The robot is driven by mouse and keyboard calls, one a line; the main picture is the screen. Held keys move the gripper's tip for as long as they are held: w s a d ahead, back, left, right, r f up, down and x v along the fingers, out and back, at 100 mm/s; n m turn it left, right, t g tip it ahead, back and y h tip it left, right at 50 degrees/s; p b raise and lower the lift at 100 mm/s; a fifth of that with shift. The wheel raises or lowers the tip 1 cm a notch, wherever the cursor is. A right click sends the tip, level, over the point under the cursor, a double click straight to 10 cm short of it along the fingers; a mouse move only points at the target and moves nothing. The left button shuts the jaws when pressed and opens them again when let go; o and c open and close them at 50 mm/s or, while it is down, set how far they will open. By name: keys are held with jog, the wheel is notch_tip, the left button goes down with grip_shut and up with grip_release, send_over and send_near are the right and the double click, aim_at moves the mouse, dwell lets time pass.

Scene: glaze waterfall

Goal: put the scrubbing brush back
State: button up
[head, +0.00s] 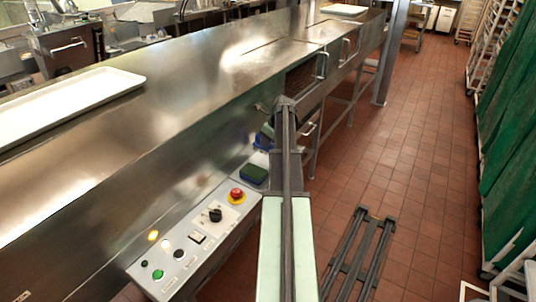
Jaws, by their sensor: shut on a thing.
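My arm reaches forward from the bottom middle along the right side of the steel machine. Its dark wrist links hide the place where my gripper would be, and I cannot make out the jaws. A small dark blue and green thing (265,135) shows just left of the wrist, partly covered by it. I cannot tell whether it is the scrubbing brush or whether it is held. A sponge-like block (254,174), green on top and blue below, sits beside the arm, near the far end of the control panel.
The control panel (180,257) with a red stop button (236,193) lies left of my arm. A white tray (62,103) rests on the steel machine (190,95). Green-covered racks (508,150) line the right side. The tiled floor between is mostly clear.

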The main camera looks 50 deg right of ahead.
aim_at(268, 149)
jog(key=shift+f+b, duration=2.35)
jog(key=shift+f, duration=0.05)
jog(key=o, duration=0.9)
jog(key=shift+r, duration=0.1)
jog(key=p+v, duration=0.3)
jog(key=v, duration=0.1)
jog(key=p+v, duration=0.3)
jog(key=p, duration=0.1)
jog(key=p+v, duration=0.4)
jog(key=shift+w+r, duration=0.15)
jog(key=shift+r, duration=0.3)
jog(key=shift+f, duration=0.2)
